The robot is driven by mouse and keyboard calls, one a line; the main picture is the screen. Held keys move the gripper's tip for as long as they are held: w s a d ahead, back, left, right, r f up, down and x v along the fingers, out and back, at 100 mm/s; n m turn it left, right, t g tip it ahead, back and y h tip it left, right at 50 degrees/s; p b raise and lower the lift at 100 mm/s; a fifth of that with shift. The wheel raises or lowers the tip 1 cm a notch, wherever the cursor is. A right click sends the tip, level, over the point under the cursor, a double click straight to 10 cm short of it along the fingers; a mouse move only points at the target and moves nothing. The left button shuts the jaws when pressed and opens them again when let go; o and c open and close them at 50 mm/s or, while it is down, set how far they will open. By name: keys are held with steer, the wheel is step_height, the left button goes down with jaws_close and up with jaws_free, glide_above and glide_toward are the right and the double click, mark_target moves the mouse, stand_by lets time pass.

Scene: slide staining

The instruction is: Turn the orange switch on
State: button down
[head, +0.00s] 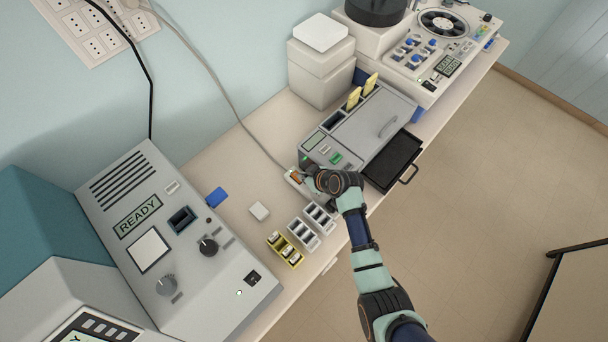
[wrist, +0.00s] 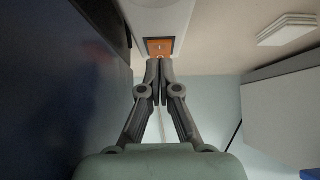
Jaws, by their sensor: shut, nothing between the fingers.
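The orange switch (wrist: 160,47) sits in a dark frame on a pale switch box (wrist: 158,15) in the wrist view. In the head view the orange switch (head: 295,177) shows as a small patch just left of my wrist, on the box at the end of a grey cable. My gripper (wrist: 159,64) is shut and empty, with its fingertips together at the edge of the orange switch. Whether they touch it I cannot tell. In the head view my fingertips are mostly hidden by the wrist.
A grey staining machine (head: 375,128) with an open black drawer (head: 394,160) stands right beside the box. Slide racks (head: 302,234), a yellow rack (head: 285,250) and a white block (head: 259,211) lie in front. A large grey instrument (head: 130,238) stands left.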

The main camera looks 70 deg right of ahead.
step_height(320, 180, up, 4)
steer(key=p, duration=0.3)
steer(key=shift+s+p, duration=0.15)
steer(key=shift+p, duration=0.2)
steer(key=s+f+v, duration=0.1)
steer(key=v, duration=0.9)
steer(key=shift+s+a+f, duration=0.2)
steer(key=shift+a, duration=0.15)
steer(key=w+a+r+n+t+p, duration=0.2)
steer(key=w+a+r+n+p, duration=0.1)
steer(key=w+a+r, duration=1.05)
steer(key=w+a+r+t+y+p, duration=0.1)
steer(key=a+r+t+y+p, duration=0.1)
steer(key=a+r, duration=1.7)
steer(key=a+t+p, duration=0.1)
steer(key=a, duration=0.2)
steer(key=shift+w+n+y, duration=0.2)
steer(key=shift+n+y, duration=0.1)
steer(key=shift+n, duration=0.1)
